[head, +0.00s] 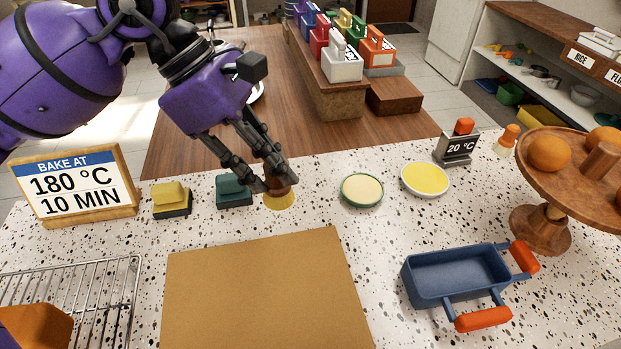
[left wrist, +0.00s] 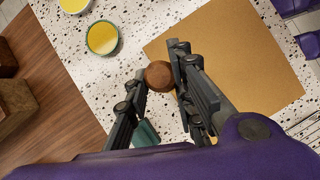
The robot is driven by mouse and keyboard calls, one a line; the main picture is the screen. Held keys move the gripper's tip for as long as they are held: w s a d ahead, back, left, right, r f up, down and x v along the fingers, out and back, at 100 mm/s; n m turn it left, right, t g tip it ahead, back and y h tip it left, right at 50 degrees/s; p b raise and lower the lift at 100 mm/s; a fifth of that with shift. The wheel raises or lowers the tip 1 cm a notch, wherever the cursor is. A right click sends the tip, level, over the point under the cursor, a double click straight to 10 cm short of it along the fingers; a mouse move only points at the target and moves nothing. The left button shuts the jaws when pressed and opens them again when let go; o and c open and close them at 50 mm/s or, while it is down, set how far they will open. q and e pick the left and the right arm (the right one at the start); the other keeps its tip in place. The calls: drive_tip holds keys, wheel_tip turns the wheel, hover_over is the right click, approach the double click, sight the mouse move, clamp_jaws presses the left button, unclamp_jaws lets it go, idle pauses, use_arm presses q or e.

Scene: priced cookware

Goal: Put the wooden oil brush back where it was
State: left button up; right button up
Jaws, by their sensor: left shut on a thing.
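The wooden oil brush has a round brown wooden handle top and pale yellow bristles (head: 280,201) pointing down. In the left wrist view its brown top (left wrist: 158,76) sits between the fingers. My left gripper (head: 277,186) is shut on it, and the brush looks about upright. The bristles are at or just above the speckled counter, behind the brown board; I cannot tell whether they touch. A dark green block (head: 234,191) stands just left of the brush. My right gripper is not in view.
A yellow block (head: 171,199) and a baking sign (head: 75,186) stand left. A green-rimmed dish (head: 362,190) and a yellow dish (head: 425,180) lie right. A brown board (head: 265,290), blue tin (head: 455,277) and wire rack (head: 75,295) are in front. A fruit stand (head: 541,230) is far right.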

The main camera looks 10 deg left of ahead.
use_arm(q)
drive_tip(key=shift+w+a+f, duration=0.2)
drive_tip(key=shift+w+f, duration=0.05)
drive_tip(key=shift+w, duration=0.25)
drive_tip(key=shift+w+a+f+p, duration=0.15)
drive_tip(key=shift+w+f+p, duration=0.2)
drive_tip(key=shift+w+f, duration=2.75)
drive_tip(key=shift+w+a+f+p, duration=0.15)
drive_tip(key=shift+w+f+p, duration=0.2)
drive_tip(key=shift+w+f, duration=2.7)
drive_tip(key=shift+f, duration=0.1)
drive_tip(key=shift+f, duration=0.2)
drive_tip(key=o, duration=1)
drive_tip(key=shift+r, duration=0.1)
